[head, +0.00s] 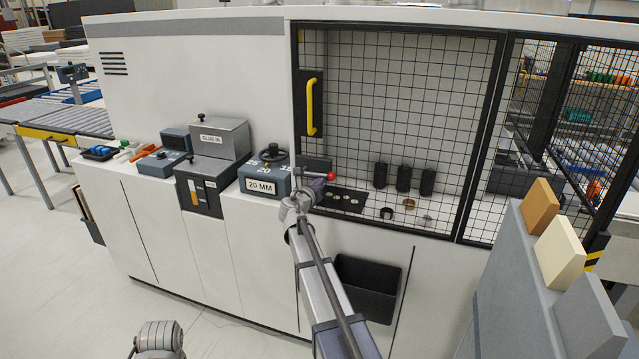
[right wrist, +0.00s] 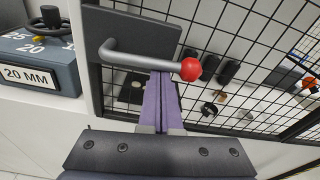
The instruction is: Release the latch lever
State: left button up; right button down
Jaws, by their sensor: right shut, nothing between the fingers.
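The latch lever is a grey bent bar (right wrist: 142,60) with a red ball knob (right wrist: 190,69), mounted on a dark plate (right wrist: 150,29) in the right wrist view. In the head view its red knob (head: 331,176) shows at the lower left of the mesh door. My right gripper (right wrist: 162,78) has its two purple fingers closed together, with the tips at the lower edge of the bar, just left of the knob. I cannot tell if they touch it. In the head view the right gripper (head: 314,188) partly hides the lever.
The black-framed mesh door (head: 400,100) has a yellow handle (head: 310,107). A blue-grey box marked 20 MM (head: 262,187) with a handwheel stands left of the lever. A black bin (head: 367,288) sits below. A grey rack with sample boards (head: 541,205) stands at the right.

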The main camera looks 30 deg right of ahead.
aim_at(313, 164)
jog(key=shift+w+a+r+n+g+h+p, duration=0.1)
jog(key=shift+w+a+r+n+p, duration=0.15)
jog(key=shift+r+n+p, duration=0.55)
jog(key=shift+w+a+r+n+g+h+p, duration=0.1)
jog(key=shift+w+a+r+n+p, duration=0.15)
jog(key=shift+r+n+p, duration=0.6)
jog(key=shift+w+a+r+n+g+h+p, duration=0.15)
jog(key=shift+w+r+n+p, duration=0.15)
jog(key=shift+r+p, duration=0.95)
jog(key=shift+w+a+r, duration=0.1)
jog(key=shift+r, duration=0.1)
